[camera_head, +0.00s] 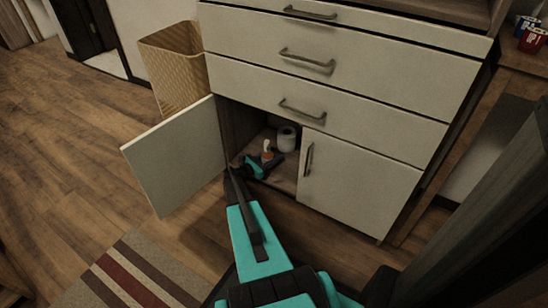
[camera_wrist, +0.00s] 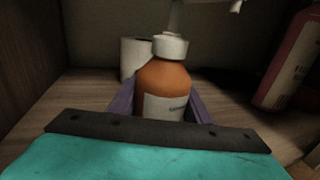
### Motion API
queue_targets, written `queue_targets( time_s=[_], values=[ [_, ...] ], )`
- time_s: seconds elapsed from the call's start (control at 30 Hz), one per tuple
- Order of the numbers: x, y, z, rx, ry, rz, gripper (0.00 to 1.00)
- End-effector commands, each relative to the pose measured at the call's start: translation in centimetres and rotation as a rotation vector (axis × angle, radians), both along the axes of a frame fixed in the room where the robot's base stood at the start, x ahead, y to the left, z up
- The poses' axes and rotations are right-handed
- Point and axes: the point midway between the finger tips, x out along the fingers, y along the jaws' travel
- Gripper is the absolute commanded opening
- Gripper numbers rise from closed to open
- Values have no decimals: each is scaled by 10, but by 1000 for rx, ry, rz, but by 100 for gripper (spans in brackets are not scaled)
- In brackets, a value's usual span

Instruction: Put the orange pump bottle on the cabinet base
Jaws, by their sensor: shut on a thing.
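The orange pump bottle (camera_wrist: 165,88) has a white cap and pump and a white label. My gripper (camera_wrist: 161,108) is shut on it, with purple fingers on both sides of its body. In the head view the bottle (camera_head: 267,153) is inside the open lower left cabinet compartment, and my gripper (camera_head: 268,162) reaches in there. The bottle looks roughly upright. The cabinet base (camera_head: 284,182) is the wooden floor of this compartment; it also shows in the wrist view (camera_wrist: 62,95). The bottle's bottom is hidden, so I cannot tell whether it touches the base.
A white paper roll (camera_head: 287,137) stands behind the bottle. A pinkish-red bottle (camera_wrist: 292,62) stands to the right in the wrist view. The left cabinet door (camera_head: 178,155) is swung open; the right door (camera_head: 355,180) is closed. A wicker basket (camera_head: 175,72) stands left of the cabinet.

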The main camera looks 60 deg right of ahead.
Motion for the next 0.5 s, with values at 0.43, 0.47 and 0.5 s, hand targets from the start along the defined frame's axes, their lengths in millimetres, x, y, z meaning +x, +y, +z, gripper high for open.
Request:
queue_targets(
  time_s=[0.43,0.47,0.5],
  values=[
    [0,0,-3,-1,0,-1,17],
    [0,0,-3,0,0,-1,49],
    [0,0,-3,0,0,-1,56]
  ],
)
